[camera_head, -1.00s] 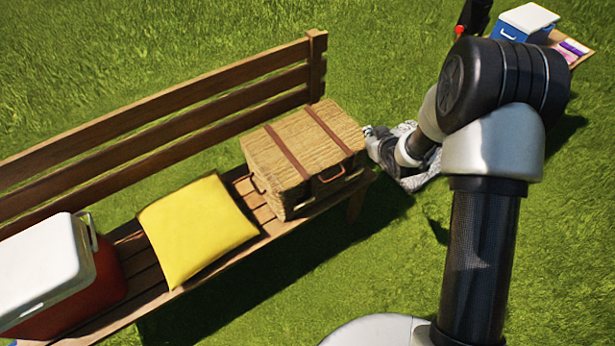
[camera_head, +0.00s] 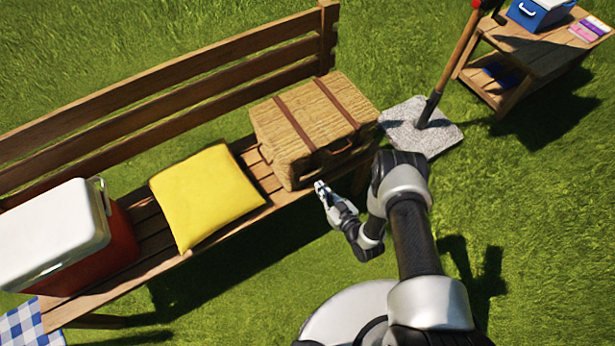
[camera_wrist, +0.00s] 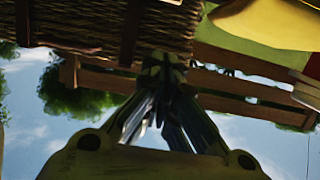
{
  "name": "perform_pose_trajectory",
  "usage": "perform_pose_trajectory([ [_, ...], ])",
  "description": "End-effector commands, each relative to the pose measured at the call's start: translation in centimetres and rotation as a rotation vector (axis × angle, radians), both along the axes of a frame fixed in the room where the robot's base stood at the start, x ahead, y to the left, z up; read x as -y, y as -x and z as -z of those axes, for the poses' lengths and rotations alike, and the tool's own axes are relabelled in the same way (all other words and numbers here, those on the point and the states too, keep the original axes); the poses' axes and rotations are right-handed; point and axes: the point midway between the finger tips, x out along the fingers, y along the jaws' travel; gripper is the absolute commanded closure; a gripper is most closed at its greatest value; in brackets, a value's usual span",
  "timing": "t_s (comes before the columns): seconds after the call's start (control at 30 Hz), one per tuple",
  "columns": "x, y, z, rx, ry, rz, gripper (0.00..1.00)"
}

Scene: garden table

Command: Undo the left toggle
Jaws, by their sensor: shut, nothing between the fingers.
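A closed wicker basket (camera_head: 312,122) with two brown leather straps sits at the right end of the bench. Its left strap (camera_head: 291,125) runs over the lid and down the front; no toggle can be made out. A carrying handle is on its front. My gripper (camera_head: 320,186) is shut and empty, low at the basket's front near its left strap. In the wrist view the picture is upside down: the basket (camera_wrist: 75,22) fills the top left, with a dark strap (camera_wrist: 131,30) just left of my gripper (camera_wrist: 163,68). Contact cannot be told.
A yellow cushion (camera_head: 203,192) lies on the bench (camera_head: 262,180) left of the basket; a red cooler with white lid (camera_head: 50,235) stands farther left. Grass in front is open.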

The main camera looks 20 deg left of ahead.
Motion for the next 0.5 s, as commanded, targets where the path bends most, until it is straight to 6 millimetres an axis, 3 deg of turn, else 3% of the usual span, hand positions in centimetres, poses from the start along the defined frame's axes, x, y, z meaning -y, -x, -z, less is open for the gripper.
perform_pose_trajectory([
  [0.27, -0.7, -0.6, 0.3, 0.002, 0.002, -0.003, 1.0],
  [0.5, -4.1, -3.4, 1.5, 0.004, 0.001, -0.004, 1.0],
])
